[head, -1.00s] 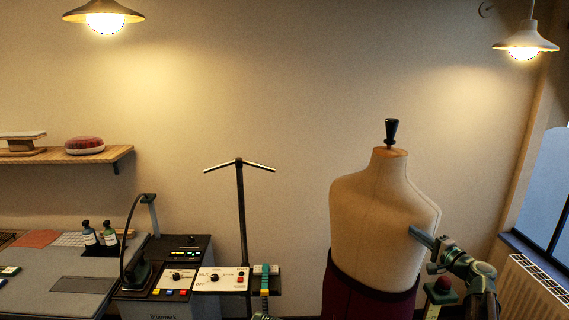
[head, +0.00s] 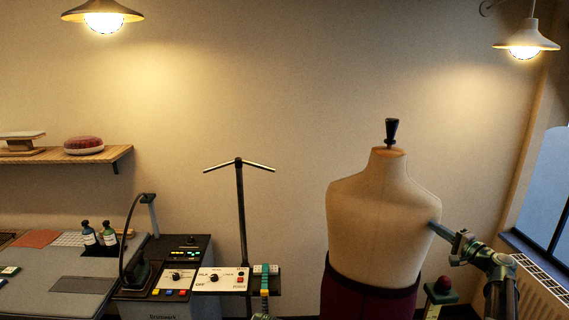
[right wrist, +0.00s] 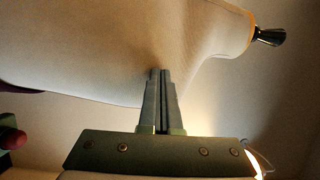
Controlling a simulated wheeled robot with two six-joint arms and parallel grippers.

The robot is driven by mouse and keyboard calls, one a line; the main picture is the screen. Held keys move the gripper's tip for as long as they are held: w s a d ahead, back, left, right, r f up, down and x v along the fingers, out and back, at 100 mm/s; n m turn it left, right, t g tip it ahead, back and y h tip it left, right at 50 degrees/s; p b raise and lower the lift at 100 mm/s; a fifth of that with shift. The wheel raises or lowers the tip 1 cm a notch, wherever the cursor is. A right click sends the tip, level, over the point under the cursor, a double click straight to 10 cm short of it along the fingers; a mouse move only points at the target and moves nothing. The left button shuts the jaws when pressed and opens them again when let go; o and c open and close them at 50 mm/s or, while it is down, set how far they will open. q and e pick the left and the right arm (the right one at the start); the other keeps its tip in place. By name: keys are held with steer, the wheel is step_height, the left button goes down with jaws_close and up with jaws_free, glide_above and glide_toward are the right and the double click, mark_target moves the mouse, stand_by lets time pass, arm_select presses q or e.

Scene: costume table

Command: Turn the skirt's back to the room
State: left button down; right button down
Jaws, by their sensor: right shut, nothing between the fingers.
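The dress form (head: 380,215) stands at the right of the head view, a beige torso with a black neck knob (head: 391,131). The dark red skirt (head: 368,297) is on its lower part, cut off by the bottom edge of the view. My right gripper (head: 433,225) is shut and empty, its fingertips at the form's right side near the armhole. In the right wrist view the shut fingers (right wrist: 160,75) point at the beige torso (right wrist: 130,45) and seem to touch it.
A control box (head: 221,280) and a thin T-shaped stand (head: 240,215) are left of the form. The grey worktable (head: 50,265) holds bottles.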

steer(key=shift+w+d, duration=0.1)
steer(key=shift+d, duration=0.15)
